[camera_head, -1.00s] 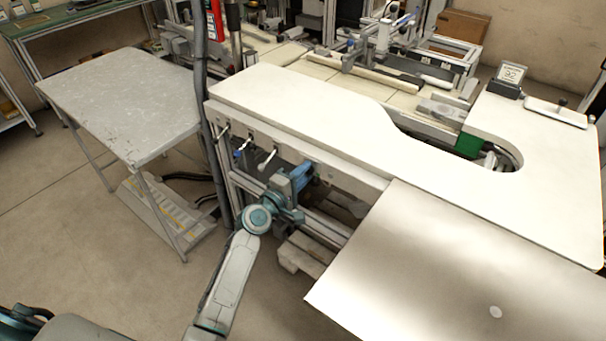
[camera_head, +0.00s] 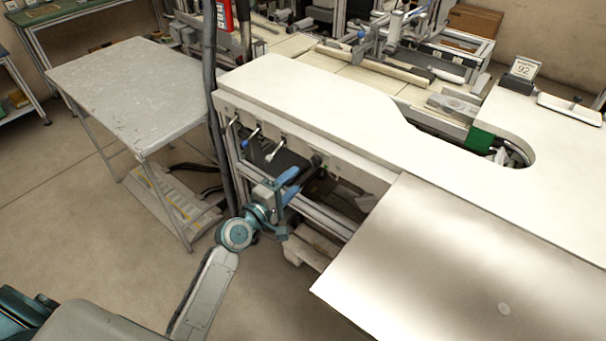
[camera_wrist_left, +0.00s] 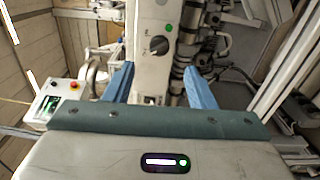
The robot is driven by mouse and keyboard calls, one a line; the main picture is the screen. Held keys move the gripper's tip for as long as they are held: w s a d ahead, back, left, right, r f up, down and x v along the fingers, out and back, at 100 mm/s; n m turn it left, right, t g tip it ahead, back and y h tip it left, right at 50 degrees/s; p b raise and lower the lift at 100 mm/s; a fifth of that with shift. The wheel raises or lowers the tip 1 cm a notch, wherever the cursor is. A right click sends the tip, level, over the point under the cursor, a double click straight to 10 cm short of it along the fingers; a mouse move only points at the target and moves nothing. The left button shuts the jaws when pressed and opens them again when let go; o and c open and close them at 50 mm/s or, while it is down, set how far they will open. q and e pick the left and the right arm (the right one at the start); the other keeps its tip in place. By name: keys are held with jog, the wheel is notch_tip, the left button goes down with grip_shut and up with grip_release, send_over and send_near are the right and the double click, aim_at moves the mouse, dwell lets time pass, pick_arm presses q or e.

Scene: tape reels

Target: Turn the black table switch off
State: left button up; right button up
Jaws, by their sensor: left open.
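The black switch (camera_wrist_left: 158,45) is a round knob on a pale panel in the left wrist view, below a green dot. It lies beyond the fingertips, roughly midway between them. In the head view the dark knob (camera_head: 316,160) shows on the front side of the white table (camera_head: 320,105). My left gripper (camera_head: 294,184) is open, in front of and below the knob, apart from it. The exact angle of the knob is hard to read.
Levers with pale and blue handles (camera_head: 273,152) stick out of the table side left of the knob. A dark vertical post (camera_head: 210,100) stands at the table's left end. A grey table (camera_head: 130,90) is further left.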

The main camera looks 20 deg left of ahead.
pick_arm(q)
jog(key=v, duration=0.2)
jog(key=shift+s+a, duration=0.1)
jog(key=shift+s, duration=0.15)
jog(key=s+a+f+m+g+y, duration=0.2)
jog(key=s+f+g, duration=0.15)
jog(key=f, duration=0.85)
jog(key=s+a+f+m+g+y, duration=0.15)
jog(key=s+f, duration=0.25)
jog(key=f, duration=0.9)
jog(key=s+a+f+m+g+y, duration=0.1)
jog(key=s+a+f+m+g, duration=0.2)
jog(key=f, duration=0.9)
jog(key=s+f+m+g, duration=0.2)
jog(key=s+f, duration=0.5)
jog(key=s, duration=0.5)
jog(key=s+a+f+m+g+y, duration=0.1)
jog(key=s+f+m+g, duration=0.2)
jog(key=s+f, duration=0.5)
jog(key=s+a+f+m+g+y, duration=0.1)
jog(key=s+f, duration=0.6)
jog(key=s, duration=0.9)
jog(key=shift+s+m+g, duration=0.3)
jog(key=shift+m+g, duration=0.6)
jog(key=shift+m, duration=0.25)
